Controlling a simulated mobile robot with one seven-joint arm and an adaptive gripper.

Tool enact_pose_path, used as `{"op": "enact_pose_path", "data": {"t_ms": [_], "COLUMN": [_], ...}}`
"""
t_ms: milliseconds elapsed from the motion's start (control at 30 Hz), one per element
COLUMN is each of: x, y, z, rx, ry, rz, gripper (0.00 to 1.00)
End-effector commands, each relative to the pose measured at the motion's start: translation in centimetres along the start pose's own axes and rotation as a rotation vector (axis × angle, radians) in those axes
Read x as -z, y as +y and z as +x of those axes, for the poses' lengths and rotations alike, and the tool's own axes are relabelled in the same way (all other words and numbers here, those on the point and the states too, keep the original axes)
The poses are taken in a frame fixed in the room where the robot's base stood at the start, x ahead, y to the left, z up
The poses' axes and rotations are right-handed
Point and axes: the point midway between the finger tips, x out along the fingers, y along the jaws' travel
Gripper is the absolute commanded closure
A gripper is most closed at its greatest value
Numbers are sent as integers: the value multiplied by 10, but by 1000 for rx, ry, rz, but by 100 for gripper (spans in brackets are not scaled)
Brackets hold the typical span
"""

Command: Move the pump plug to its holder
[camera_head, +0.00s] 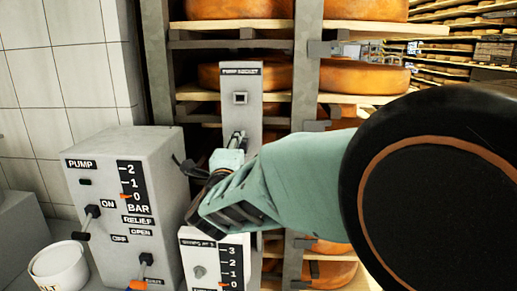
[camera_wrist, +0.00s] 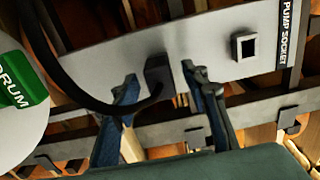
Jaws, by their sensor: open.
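The pump plug (camera_wrist: 157,75) is a dark block with a thick black cable looping into it. In the wrist view it sits against the pale grey panel (camera_wrist: 110,58), between my open fingers. Whether a holder lies behind it cannot be made out. My gripper (camera_wrist: 160,72) has a gap on both sides of the plug. In the head view my gripper (camera_head: 237,141) is at the panel, below the square socket (camera_head: 240,98) labelled PUMP SOCKET. That socket (camera_wrist: 246,46) looks empty in the wrist view, to the right of my fingers. My arm hides the lower panel.
A grey PUMP box (camera_head: 125,205) with levers and a bar scale stands at the left. A smaller scaled box (camera_head: 213,260) is below my wrist. Wooden shelves with orange cheese wheels (camera_head: 360,77) are behind the panel. A white round thing with a green label (camera_wrist: 20,75) is at left in the wrist view.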

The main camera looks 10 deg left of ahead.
Motion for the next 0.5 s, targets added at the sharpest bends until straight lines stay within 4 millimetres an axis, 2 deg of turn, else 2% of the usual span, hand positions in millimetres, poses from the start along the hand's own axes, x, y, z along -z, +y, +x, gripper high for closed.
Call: {"op": "enact_pose_path", "data": {"t_ms": [300,500], "x": [-1,-1], "y": [-1,-1], "z": [-49,-70], "rx": [1,1], "ry": [-3,-2], "rz": [1,0], "gripper": [59,59]}}
